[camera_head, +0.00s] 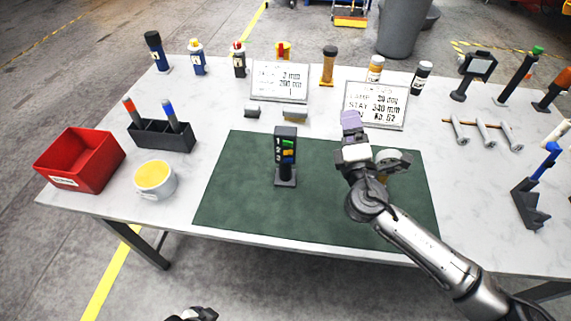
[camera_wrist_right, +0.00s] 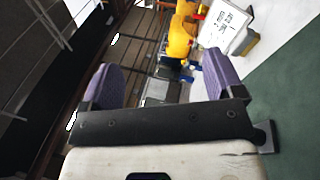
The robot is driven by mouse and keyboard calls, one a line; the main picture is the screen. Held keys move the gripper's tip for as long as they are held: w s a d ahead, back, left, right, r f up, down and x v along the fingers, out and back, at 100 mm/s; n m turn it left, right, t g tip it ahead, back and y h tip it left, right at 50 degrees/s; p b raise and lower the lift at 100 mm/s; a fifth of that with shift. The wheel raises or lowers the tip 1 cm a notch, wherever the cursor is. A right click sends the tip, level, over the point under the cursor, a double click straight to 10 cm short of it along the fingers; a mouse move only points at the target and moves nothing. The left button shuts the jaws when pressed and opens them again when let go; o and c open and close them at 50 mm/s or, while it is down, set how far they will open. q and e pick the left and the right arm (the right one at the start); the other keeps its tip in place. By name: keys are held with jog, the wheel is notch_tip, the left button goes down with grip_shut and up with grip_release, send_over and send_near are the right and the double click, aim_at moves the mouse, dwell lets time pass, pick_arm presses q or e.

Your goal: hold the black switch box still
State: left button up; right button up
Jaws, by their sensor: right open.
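The black switch box (camera_head: 286,150) stands upright on the green mat (camera_head: 240,200), left of the mat's middle. Its front face shows a column of numbers with small coloured switches. My right gripper (camera_head: 350,120), with purple finger pads, is to the right of the box and apart from it, above the mat. In the right wrist view my right gripper (camera_wrist_right: 163,78) is open, with nothing held between its pads. The switch box cannot be made out in that view. A dark piece of what looks like my left gripper (camera_head: 195,313) shows at the bottom edge, away from the table; its fingers are unclear.
A red bin (camera_head: 82,160), a bowl with yellow contents (camera_head: 155,180) and a black holder with two handled tools (camera_head: 160,135) stand at left. Two signs (camera_head: 280,82) (camera_head: 376,105) and several bottles line the back. Stands and tools occupy the right. The mat around the box is clear.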

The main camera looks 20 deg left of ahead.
jog(key=a+f+n+g+y, duration=0.3)
jog(key=f+n+g+y, duration=0.3)
jog(key=f+n, duration=0.7)
jog(key=n+g, duration=0.9)
jog(key=n, duration=0.2)
send_near(290, 174)
jog(key=shift+a+f, duration=0.3)
jog(key=shift+w+a+f+n+b, duration=0.2)
jog(key=shift+a+f+n+b, duration=0.1)
jog(key=shift+a+b, duration=0.2)
jog(key=b+x, duration=0.5)
jog(key=x, duration=0.2)
jog(key=shift+w+a, duration=0.15)
jog(key=shift+a, duration=0.2)
pick_arm(q)
notch_tip(290, 174, down, 7)
jog(key=b, duration=0.1)
pick_arm(e)
jog(key=shift+w+a+f, duration=0.1)
jog(key=shift+w+a, duration=0.1)
jog(key=shift+a, duration=0.3)
pick_arm(q)
jog(key=shift+r, duration=0.1)
pick_arm(e)
grip_shut()
pick_arm(q)
jog(key=shift+c, duration=0.4)
